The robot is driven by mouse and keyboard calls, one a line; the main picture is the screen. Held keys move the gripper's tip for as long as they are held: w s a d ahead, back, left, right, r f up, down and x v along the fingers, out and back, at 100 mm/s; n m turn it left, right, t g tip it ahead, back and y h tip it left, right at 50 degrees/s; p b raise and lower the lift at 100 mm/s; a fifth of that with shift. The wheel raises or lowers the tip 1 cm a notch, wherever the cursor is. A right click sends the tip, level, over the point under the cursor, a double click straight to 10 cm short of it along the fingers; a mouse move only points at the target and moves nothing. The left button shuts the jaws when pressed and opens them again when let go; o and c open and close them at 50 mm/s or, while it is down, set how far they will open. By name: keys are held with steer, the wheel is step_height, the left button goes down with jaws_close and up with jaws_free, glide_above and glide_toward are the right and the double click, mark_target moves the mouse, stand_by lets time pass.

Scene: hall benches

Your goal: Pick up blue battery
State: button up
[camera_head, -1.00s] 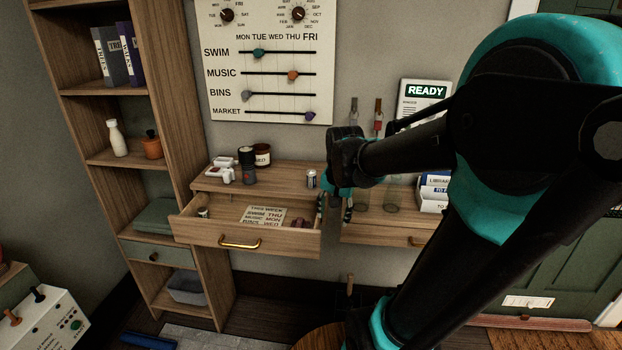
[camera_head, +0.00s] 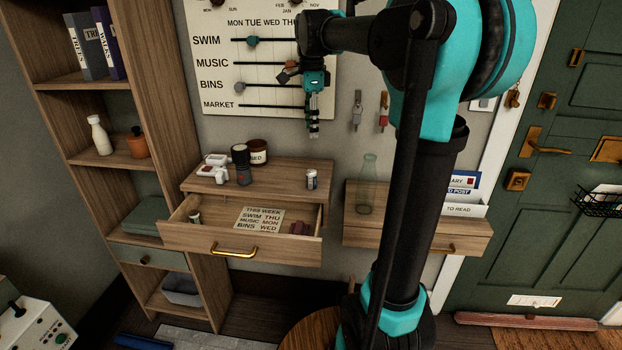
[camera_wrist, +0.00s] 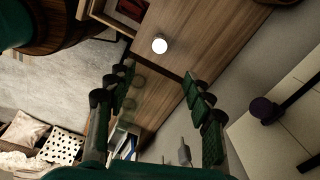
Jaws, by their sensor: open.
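A small upright cylinder with a white and dark blue side (camera_head: 312,179) stands at the right end of the wooden shelf top above the open drawer; it looks like the battery. In the wrist view its round pale top (camera_wrist: 160,45) shows beyond my fingertips, near the shelf edge. My gripper (camera_head: 313,132) points down above it, in front of the wall chart, clearly apart from it. In the wrist view my gripper (camera_wrist: 160,88) has its two dark fingers spread wide with nothing between them.
The open drawer (camera_head: 240,252) holds a note card (camera_head: 259,219) and small items. A black flashlight-like cylinder (camera_head: 241,165), a dark jar (camera_head: 257,152) and white pieces (camera_head: 213,168) stand left on the shelf. A glass bottle (camera_head: 366,185) stands on the right shelf across a gap.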

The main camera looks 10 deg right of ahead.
mark_target(312, 170)
step_height(312, 170, down, 15)
steer(key=shift+f, duration=0.15)
stand_by(0.4)
jaws_close()
stand_by(0.3)
